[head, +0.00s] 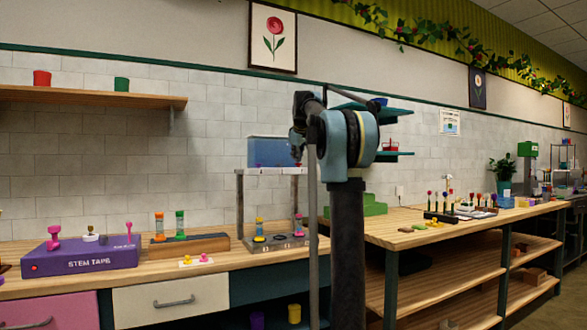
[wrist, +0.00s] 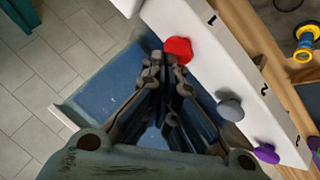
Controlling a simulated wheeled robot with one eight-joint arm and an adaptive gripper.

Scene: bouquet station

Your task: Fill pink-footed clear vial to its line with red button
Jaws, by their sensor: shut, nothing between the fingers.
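The red button (wrist: 178,50) sits on the white panel of the dispenser, near the mark 1, in the wrist view. My gripper (wrist: 165,68) is shut and empty, its fingertips close to the red button; I cannot tell whether they touch it. In the head view the dispenser (head: 264,171) has a blue tank above a white panel, and my arm covers part of it. Under it stand a yellow-and-blue vial (head: 259,228) and another small vial (head: 298,226).
A grey button (wrist: 230,107) and a purple button (wrist: 266,153) sit farther along the panel. In the head view, a wooden rack (head: 200,243) with orange and green pieces and a purple STEM TAPE box (head: 80,260) stand left of the dispenser.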

